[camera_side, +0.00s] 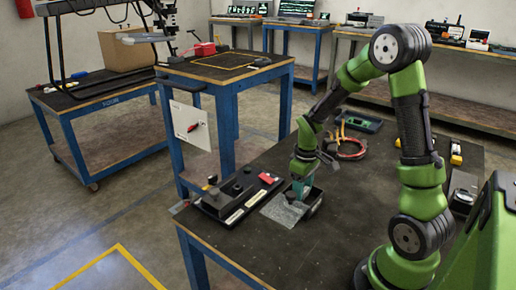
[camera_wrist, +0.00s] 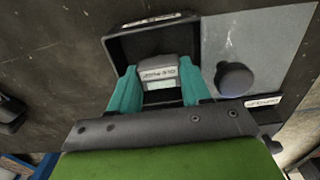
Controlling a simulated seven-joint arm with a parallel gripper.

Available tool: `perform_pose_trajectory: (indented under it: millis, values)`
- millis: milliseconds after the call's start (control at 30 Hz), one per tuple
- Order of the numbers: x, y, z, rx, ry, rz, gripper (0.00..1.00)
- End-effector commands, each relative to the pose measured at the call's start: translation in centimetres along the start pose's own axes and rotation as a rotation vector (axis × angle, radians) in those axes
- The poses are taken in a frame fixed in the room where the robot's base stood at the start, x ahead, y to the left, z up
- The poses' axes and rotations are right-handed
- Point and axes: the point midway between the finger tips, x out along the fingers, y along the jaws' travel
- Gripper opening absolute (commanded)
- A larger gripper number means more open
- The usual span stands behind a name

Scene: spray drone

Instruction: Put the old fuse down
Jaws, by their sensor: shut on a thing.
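The old fuse (camera_wrist: 158,72) is a grey block with a pale label, in the wrist view. My gripper (camera_wrist: 160,88) is shut on it, with a teal finger on either side. The fuse is over or inside a black open tray (camera_wrist: 118,48); I cannot tell whether it touches the tray floor. In the side view my gripper (camera_side: 300,188) points down at the same black tray (camera_side: 313,206) near the table's left part. The fuse is hidden there by the fingers.
A grey plate (camera_side: 283,210) lies beside the tray, and a black round knob (camera_wrist: 234,79) shows in the wrist view. A dark block fixture with a red part (camera_side: 267,178) stands to the left. A cable loop (camera_side: 347,149) lies behind. The table's front middle is clear.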

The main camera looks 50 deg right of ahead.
Motion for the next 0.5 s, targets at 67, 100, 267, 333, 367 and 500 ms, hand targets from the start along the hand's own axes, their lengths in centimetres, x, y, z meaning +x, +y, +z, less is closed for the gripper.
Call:
perform_pose_trajectory:
  millis: [67,100,267,333,367,500]
  values:
    - [-0.04,0.00,-0.02,0.000,0.001,0.000,0.00]
    - [-0.01,0.00,-0.01,0.000,0.000,0.000,0.00]
    - [0.27,0.00,-0.03,0.000,0.001,0.000,0.54]
    - [0.26,0.00,-0.02,0.000,0.001,0.000,0.58]
    - [0.26,0.00,-0.02,0.000,0.001,0.000,0.58]
    - [0.25,0.00,-0.02,0.000,0.001,0.000,0.58]
